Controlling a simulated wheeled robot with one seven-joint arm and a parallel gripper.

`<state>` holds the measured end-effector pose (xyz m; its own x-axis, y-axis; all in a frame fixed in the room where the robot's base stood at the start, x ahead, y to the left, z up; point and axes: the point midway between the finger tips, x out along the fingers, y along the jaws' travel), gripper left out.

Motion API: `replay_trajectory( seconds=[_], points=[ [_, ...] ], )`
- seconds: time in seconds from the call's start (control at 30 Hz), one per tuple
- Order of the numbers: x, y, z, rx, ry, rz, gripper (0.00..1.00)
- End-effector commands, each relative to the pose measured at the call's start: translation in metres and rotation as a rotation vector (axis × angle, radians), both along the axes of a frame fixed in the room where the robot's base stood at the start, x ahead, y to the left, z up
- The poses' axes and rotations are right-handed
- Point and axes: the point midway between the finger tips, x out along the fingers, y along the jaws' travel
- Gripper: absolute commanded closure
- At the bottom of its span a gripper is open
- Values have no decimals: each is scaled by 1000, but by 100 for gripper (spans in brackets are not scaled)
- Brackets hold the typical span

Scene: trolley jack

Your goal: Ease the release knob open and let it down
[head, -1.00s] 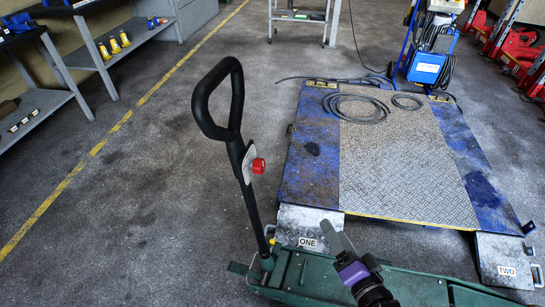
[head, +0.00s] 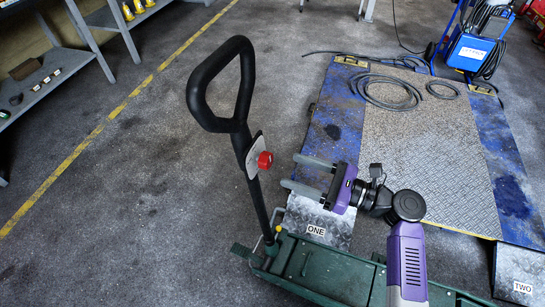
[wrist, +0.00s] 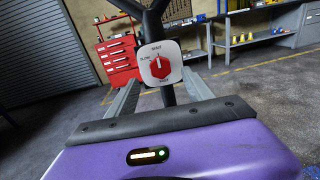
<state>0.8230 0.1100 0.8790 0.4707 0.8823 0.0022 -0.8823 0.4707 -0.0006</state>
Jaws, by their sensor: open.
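The red release knob (head: 265,160) sits on a pale plate (head: 254,157) on the black handle (head: 241,110) of the green trolley jack (head: 320,272). In the wrist view the knob (wrist: 159,68) shows face-on, its white mark near the top of the dial. In the wrist view the fingers (wrist: 160,80) stand either side of the plate, apart from the knob.
A blue machine (head: 470,50) stands at back right. Shelving (head: 60,75) is at left. The floor left of the handle is clear.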

Motion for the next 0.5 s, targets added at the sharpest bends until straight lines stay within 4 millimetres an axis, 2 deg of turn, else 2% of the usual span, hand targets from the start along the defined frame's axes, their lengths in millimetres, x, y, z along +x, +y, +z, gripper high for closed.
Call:
replay_trajectory(
  seconds=[0.5],
  points=[
    [32,59,0,-1,3,-1,40]
  ],
)
